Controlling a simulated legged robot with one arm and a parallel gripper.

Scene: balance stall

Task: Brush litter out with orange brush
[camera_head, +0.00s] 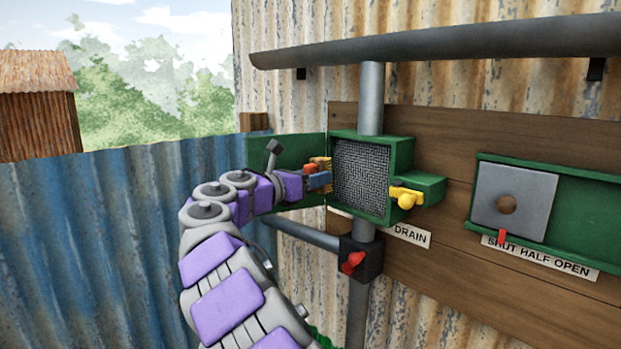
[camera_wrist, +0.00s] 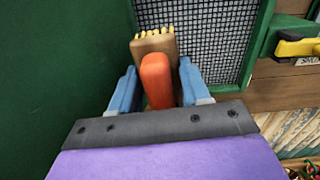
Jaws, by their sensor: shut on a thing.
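My gripper (camera_wrist: 158,92) is shut on the orange brush, its blue fingers on either side of the orange handle (camera_wrist: 156,78). The brush's brown head (camera_wrist: 150,46) with pale bristles points away from me, close to the left edge of the grey mesh screen (camera_wrist: 203,40). I cannot tell whether the bristles touch the mesh. In the head view my gripper (camera_head: 319,180) is at the left side of the green box, and the mesh (camera_head: 361,176) fills the box's open front. I cannot make out litter on the mesh.
The green box's door (camera_head: 285,158) stands open at the left. A yellow-handled tool (camera_head: 406,197) sits on a green holder at the right. Below is a red valve handle (camera_head: 352,262) on the pipe. A grey sliding plate (camera_head: 512,200) is further right.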

